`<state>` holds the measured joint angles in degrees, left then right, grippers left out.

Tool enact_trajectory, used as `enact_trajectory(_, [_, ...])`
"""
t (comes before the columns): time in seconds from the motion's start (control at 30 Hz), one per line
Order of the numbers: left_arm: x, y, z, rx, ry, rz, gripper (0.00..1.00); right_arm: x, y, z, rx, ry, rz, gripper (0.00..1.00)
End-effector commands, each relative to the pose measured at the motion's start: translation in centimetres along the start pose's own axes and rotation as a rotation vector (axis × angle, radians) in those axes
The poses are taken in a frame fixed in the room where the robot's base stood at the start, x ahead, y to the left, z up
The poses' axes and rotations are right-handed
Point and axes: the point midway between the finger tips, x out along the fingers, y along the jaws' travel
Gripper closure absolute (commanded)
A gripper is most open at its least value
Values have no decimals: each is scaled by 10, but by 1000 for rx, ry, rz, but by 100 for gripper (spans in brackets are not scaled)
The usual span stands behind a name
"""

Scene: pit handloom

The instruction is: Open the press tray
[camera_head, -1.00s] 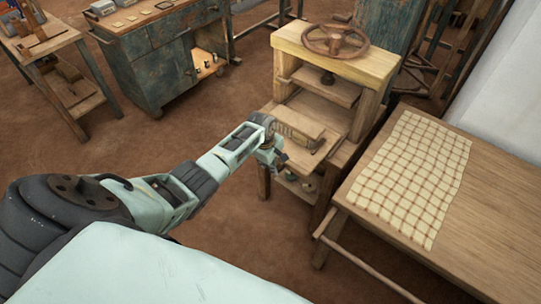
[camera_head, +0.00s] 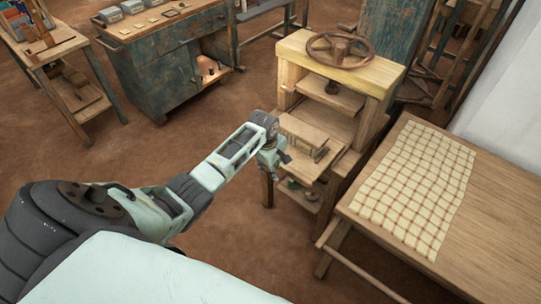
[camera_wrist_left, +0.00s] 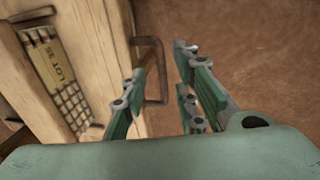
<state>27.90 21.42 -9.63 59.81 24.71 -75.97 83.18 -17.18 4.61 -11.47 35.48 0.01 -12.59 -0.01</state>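The wooden press (camera_head: 288,75), with a brown handwheel on top, stands right of centre in the head view. Its press tray (camera_head: 304,166) sits low at the front, partly hidden by my left gripper (camera_head: 278,160). In the left wrist view, the tray's wooden front (camera_wrist_left: 118,50) is at left, with a dark metal loop handle (camera_wrist_left: 163,75) on its face. My left gripper (camera_wrist_left: 160,62) is open. Its fingers point toward the handle, whose outer bar shows between the fingertips; contact cannot be told. My right gripper is out of view.
A table with a checked cloth (camera_head: 420,185) stands close on the press's right. A blue-green cabinet (camera_head: 165,70) and a wooden stand (camera_head: 60,50) are at the back left. Brown floor is clear left of the press.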

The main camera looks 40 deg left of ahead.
Motion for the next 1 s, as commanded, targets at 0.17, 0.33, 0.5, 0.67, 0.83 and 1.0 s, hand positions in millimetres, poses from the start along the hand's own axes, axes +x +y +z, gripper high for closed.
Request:
enact_trajectory(0.17, [-32,0,-1,1,2,3,73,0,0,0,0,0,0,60])
enact_trajectory(0.33, [-60,0,-1,0,2,2,73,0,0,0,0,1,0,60])
enact_trajectory(0.5, [-75,0,-1,0,2,0,73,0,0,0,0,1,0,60])
enact_trajectory(0.67, [-79,0,-1,0,2,0,73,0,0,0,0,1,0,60])
enact_trajectory(0.83, [-79,0,-1,0,2,0,73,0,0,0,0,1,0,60])
enact_trajectory(1.0, [-79,0,-1,0,1,0,73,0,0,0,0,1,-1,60])
